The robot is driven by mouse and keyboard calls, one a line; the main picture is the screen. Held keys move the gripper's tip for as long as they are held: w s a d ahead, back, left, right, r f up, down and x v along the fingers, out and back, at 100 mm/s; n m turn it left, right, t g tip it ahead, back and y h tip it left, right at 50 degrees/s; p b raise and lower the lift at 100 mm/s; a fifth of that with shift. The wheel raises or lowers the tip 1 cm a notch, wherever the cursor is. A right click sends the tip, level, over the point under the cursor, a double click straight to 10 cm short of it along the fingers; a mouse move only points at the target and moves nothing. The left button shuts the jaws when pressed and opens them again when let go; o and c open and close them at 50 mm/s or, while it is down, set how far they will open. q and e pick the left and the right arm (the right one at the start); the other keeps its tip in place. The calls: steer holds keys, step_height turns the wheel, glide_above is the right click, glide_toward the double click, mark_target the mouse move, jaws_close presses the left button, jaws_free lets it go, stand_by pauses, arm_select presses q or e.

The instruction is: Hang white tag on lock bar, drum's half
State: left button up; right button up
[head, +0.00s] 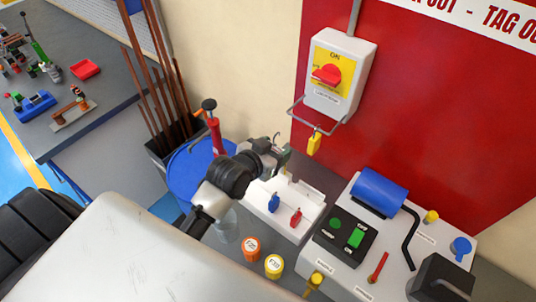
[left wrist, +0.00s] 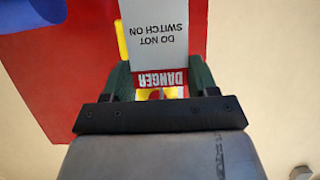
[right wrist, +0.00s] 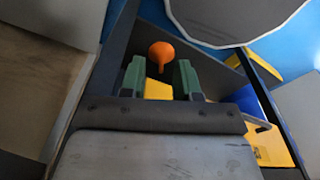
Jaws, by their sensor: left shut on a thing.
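My left gripper (head: 281,152) is shut on the white tag, to the left of and slightly below the lock bar (head: 291,112). In the left wrist view the tag (left wrist: 160,42) is between the green fingers (left wrist: 160,80), with "DO NOT SWITCH ON" and a red "DANGER" band upside down. The tag is too small to make out in the head view. The grey lock bar is a wire loop under the switch box (head: 341,75), with a yellow padlock (head: 314,144) hanging from it. A blue drum (head: 187,170) stands at left. My right gripper (right wrist: 160,82) is open and empty.
A white holder (head: 284,203) with a blue and a red item stands below the left gripper. Brown bars (head: 150,70) stand behind the drum.

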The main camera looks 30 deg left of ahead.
arm_select(q)
steer(key=r+x, duration=0.2)
steer(key=x, duration=0.7)
steer(key=shift+w+b, duration=0.35)
steer(key=shift+w, duration=0.25)
steer(key=shift+d+f, duration=0.1)
steer(key=shift+d, duration=0.05)
steer(key=o, duration=1)
